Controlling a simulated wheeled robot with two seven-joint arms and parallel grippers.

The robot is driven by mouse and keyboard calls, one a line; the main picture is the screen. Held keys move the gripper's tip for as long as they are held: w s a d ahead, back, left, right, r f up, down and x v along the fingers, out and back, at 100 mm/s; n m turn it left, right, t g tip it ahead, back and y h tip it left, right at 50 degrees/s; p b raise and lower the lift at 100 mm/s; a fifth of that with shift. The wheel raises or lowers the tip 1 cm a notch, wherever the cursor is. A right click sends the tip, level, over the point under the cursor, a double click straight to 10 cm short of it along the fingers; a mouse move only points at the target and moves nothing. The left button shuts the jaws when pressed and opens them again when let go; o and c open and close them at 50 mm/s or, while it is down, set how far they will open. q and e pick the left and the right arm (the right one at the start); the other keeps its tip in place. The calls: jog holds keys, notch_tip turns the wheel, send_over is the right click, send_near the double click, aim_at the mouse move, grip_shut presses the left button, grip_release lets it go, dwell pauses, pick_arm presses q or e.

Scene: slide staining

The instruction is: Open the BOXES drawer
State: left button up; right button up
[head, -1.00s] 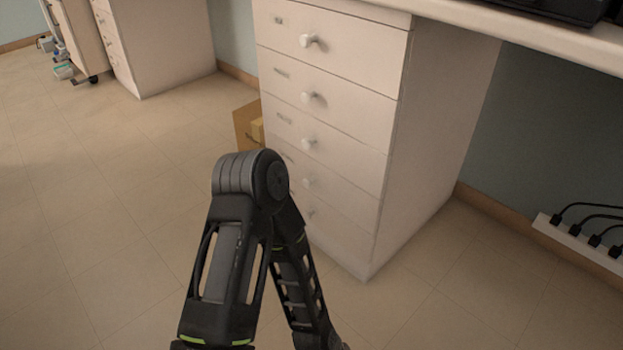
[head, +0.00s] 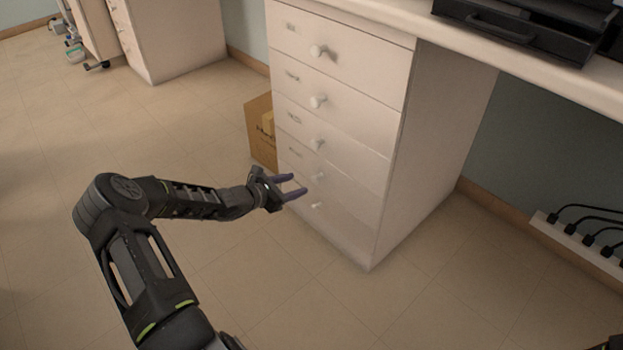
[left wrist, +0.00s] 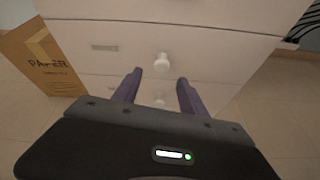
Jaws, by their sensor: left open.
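A white drawer unit (head: 432,150) stands under the counter, with five drawer fronts, each with a round white knob. All its drawers look shut. The small label plates are too small to read, so I cannot tell which drawer is BOXES. My left gripper (head: 297,184) is open and empty, in front of the lower drawers at their left side. In the left wrist view, its two purple fingers (left wrist: 159,77) point at the drawer fronts. One knob (left wrist: 161,62) shows just beyond the fingertips and a lower knob (left wrist: 159,100) shows between the fingers. Neither looks gripped.
A cardboard box (head: 260,130) marked PAPER stands on the floor against the unit's left side. A power strip (head: 580,240) with black plugs is at the right wall. A black tray (head: 510,35) sits on the counter. The floor in front is clear.

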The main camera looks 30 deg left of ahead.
aim_at(313, 180)
pick_arm(q)
jog(key=shift+d, duration=0.2)
jog(key=b+x, duration=0.3)
jog(key=x, duration=0.4)
jog(key=shift+d+f, duration=0.1)
jog(key=shift+w, duration=0.4)
jog(key=shift+c, duration=0.3)
grip_shut()
jog(key=shift+d, duration=0.1)
dwell(0.7)
